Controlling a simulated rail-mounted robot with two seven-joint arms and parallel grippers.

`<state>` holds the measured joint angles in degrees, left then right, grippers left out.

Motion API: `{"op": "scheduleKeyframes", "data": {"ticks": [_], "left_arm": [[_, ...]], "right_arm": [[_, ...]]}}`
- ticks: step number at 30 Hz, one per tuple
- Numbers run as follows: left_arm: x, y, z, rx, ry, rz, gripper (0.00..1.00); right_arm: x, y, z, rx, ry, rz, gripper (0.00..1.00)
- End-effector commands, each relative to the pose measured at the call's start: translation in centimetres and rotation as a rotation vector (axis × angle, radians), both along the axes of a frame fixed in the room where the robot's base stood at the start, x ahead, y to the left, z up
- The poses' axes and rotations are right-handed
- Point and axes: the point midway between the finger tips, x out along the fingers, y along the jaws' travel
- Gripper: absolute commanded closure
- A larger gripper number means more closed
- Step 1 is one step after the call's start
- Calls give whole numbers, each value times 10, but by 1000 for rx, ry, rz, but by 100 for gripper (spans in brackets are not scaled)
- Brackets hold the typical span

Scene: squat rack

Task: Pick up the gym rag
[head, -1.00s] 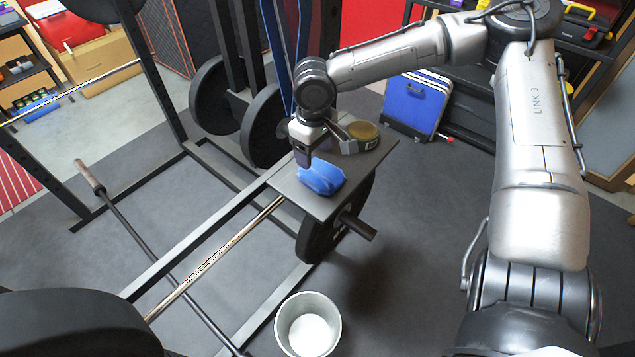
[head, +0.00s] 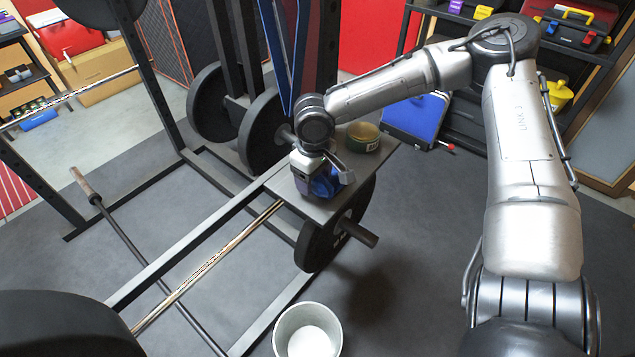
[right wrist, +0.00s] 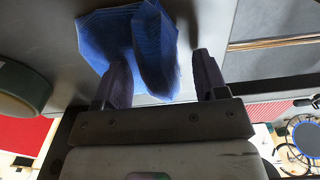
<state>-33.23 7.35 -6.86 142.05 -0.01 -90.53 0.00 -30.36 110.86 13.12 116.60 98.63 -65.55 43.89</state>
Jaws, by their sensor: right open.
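The gym rag, a crumpled blue cloth (head: 324,184), lies on a small grey platform (head: 307,207) on the rack. My right gripper (head: 322,190) is over it and hides part of it. In the right wrist view, my right gripper (right wrist: 160,82) is open, with its two dark fingers apart. The blue rag (right wrist: 128,45) shows beyond and partly between the fingers, its folded part nearest the middle. I cannot tell whether a finger touches it. My left gripper is not in view.
A round tin (head: 362,138) stands on the platform behind the gripper; it also shows in the right wrist view (right wrist: 20,88). A weight plate (head: 312,245) hangs under the platform. A white bucket (head: 307,330) stands on the floor in front. Rack bars run to the left.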

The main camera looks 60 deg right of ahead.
Motion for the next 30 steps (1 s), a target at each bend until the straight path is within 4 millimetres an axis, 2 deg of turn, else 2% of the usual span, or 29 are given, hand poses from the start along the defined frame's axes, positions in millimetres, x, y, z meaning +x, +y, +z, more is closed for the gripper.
{"op": "scheduleKeyframes", "data": {"ticks": [18, 30], "left_arm": [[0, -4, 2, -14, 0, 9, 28], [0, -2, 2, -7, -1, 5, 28]], "right_arm": [[0, 0, -2, -1, 0, 0, 35], [0, 0, -2, 0, 0, 0, 73]]}}
